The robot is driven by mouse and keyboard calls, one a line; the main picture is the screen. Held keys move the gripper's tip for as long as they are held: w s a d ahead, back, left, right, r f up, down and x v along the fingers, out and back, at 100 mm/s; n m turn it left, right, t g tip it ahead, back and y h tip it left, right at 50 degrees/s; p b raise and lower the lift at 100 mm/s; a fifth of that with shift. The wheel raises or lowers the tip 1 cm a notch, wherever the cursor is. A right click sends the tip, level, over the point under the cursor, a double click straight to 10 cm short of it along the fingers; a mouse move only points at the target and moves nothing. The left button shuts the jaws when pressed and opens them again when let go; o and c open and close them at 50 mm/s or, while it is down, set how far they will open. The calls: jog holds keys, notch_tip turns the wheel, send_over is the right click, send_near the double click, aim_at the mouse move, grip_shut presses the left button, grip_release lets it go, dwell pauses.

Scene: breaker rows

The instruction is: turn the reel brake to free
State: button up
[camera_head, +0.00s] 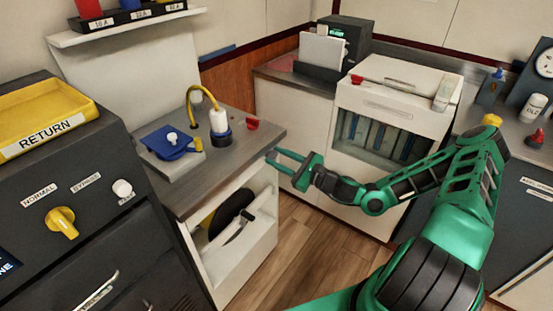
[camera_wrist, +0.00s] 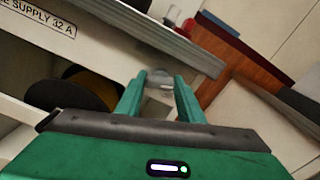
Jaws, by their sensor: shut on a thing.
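My gripper (camera_head: 271,157) is at the right end of the counter, by its front edge. In the wrist view the two green fingers (camera_wrist: 160,78) are shut on a small light grey piece (camera_wrist: 160,84). It is blurred and mostly hidden by the fingers, so I cannot tell whether it is the reel brake. A black and yellow cable reel (camera_head: 230,212) sits in the open bay under the counter; it also shows at the left of the wrist view (camera_wrist: 75,88). A white and dark lever-like part (camera_head: 242,224) shows in front of the reel. No free marking is readable.
The grey counter (camera_head: 250,150) carries a blue box (camera_head: 170,142), a white plug with yellow cable (camera_head: 219,122) and a red piece (camera_head: 252,124). A white cabinet (camera_head: 390,110) stands behind my arm. Wooden floor (camera_head: 300,235) is clear between the units.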

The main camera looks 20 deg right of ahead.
jog(key=n, duration=0.7)
jog(key=shift+s+a+f, duration=0.1)
jog(key=n, duration=0.4)
jog(key=shift+f, duration=0.1)
jog(key=shift+n, duration=1.5)
jog(key=shift+s+f, duration=0.1)
jog(key=shift+f, duration=0.05)
jog(key=o, duration=1.1)
jog(key=shift+c, duration=0.2)
